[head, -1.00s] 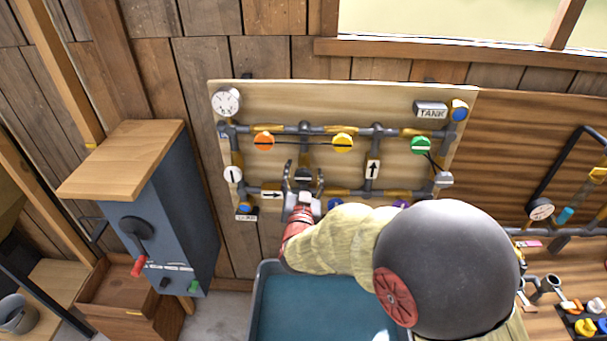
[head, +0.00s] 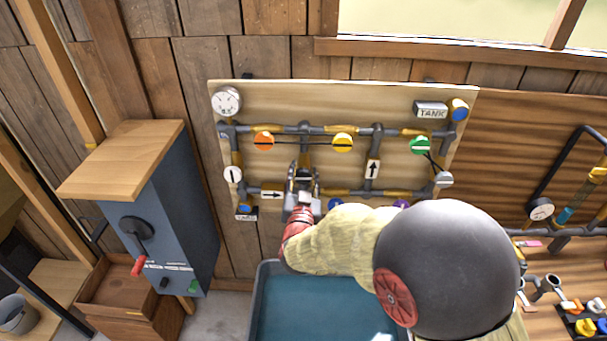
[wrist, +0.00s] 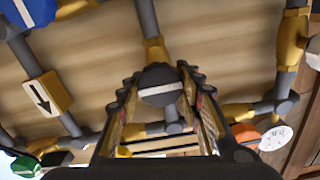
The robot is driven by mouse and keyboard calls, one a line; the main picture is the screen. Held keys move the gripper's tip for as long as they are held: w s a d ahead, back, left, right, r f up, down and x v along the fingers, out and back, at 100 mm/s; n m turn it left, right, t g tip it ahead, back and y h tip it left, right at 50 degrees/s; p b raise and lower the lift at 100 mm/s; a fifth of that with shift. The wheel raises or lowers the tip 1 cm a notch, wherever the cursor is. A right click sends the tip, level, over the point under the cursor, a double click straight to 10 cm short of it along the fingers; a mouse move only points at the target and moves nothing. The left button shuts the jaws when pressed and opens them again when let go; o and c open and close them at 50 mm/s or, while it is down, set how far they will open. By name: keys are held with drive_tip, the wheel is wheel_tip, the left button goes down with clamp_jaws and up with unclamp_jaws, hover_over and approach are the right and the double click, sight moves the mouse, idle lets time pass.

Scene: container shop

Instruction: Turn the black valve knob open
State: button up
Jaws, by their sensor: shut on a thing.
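The black valve knob (wrist: 160,82) has a white bar across its face and lies between my two fingers in the wrist view. The bar looks almost level there, tilted slightly. My gripper (wrist: 160,98) is shut on the knob, with a finger on either side. In the head view my gripper (head: 303,172) is at the pipe board, on the middle vertical pipe. The knob is mostly hidden there by the fingers.
The pipe board (head: 340,98) carries an orange knob (head: 264,141), a yellow knob (head: 343,143), a green knob (head: 420,145) and a gauge (head: 227,100). A blue-grey cabinet (head: 185,215) stands left. A teal-bottomed tub (head: 310,305) lies below my arm.

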drive_tip(key=shift+n, duration=0.3)
drive_tip(key=n, duration=0.3)
drive_tip(key=shift+a+n, duration=0.1)
drive_tip(key=shift+n, duration=0.2)
drive_tip(key=n+p, duration=0.1)
drive_tip(key=n, duration=0.3)
drive_tip(key=shift+n, duration=0.3)
drive_tip(key=n+p, duration=0.2)
drive_tip(key=n, duration=0.2)
drive_tip(key=shift+a, duration=0.15)
drive_tip(key=shift+f+n+p, duration=0.15)
drive_tip(key=shift+n+p, duration=0.6)
drive_tip(key=shift+n, duration=1.75)
drive_tip(key=o, duration=1.2)
drive_tip(key=shift+s, duration=0.1)
